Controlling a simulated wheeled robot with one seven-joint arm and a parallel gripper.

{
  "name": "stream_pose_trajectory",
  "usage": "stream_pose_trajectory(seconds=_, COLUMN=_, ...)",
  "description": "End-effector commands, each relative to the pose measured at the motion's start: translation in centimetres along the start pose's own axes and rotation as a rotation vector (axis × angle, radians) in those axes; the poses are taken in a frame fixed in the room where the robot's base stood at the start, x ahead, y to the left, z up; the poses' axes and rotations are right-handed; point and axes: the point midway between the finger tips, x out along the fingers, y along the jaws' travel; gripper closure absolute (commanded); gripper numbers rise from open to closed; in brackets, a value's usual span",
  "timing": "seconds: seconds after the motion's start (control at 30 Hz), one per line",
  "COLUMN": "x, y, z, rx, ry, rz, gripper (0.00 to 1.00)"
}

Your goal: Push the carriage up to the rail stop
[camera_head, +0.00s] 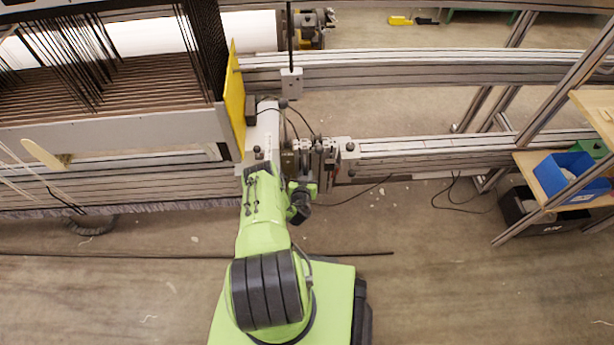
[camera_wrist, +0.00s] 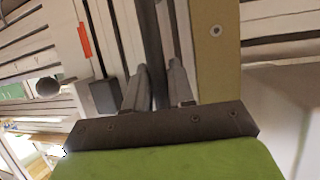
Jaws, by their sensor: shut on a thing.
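My gripper (camera_wrist: 160,75) is shut on a dark upright bar (camera_wrist: 149,30) in the wrist view, one finger on each side. I take this bar as part of the carriage; where it joins the rest is hidden. A tan plate with a screw (camera_wrist: 215,31) stands just right of the fingers. In the head view, my green arm reaches up to a grey carriage assembly (camera_head: 318,152) on the rail (camera_head: 430,146). My fingertips are too small to make out there. A pale block with dark knobs (camera_head: 346,150) sits right beside this assembly. I cannot tell which block is the rail stop.
A yellow plate (camera_head: 235,98) closes the end of the loom frame (camera_head: 110,130), with dark warp threads (camera_head: 205,45) above. The rail is clear to the right. A blue bin (camera_head: 565,172) stands on a shelf at far right. A loose cable (camera_head: 355,195) hangs below the rail.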

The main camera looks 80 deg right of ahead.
Motion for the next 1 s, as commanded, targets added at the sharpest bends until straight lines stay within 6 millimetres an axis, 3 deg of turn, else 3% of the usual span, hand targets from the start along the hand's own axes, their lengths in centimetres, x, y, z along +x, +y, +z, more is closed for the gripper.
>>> stream_pose_trajectory(seconds=0.07, x=0.1, y=0.3, z=-0.1, rx=-0.002, ry=0.001, rz=0.006, gripper=1.00)
stream_pose_trajectory(seconds=0.1, x=0.1, y=0.3, z=-0.1, rx=-0.002, ry=0.001, rz=0.008, gripper=0.75)
stream_pose_trajectory(seconds=0.23, x=0.1, y=0.4, z=-0.1, rx=-0.003, ry=0.001, rz=0.009, gripper=0.56)
stream_pose_trajectory(seconds=0.57, x=-0.5, y=0.5, z=-0.2, rx=-0.004, ry=0.000, rz=0.011, gripper=0.56)
stream_pose_trajectory(seconds=1.0, x=-11.2, y=0.6, z=-0.6, rx=0.008, ry=-0.005, rz=0.019, gripper=0.56)
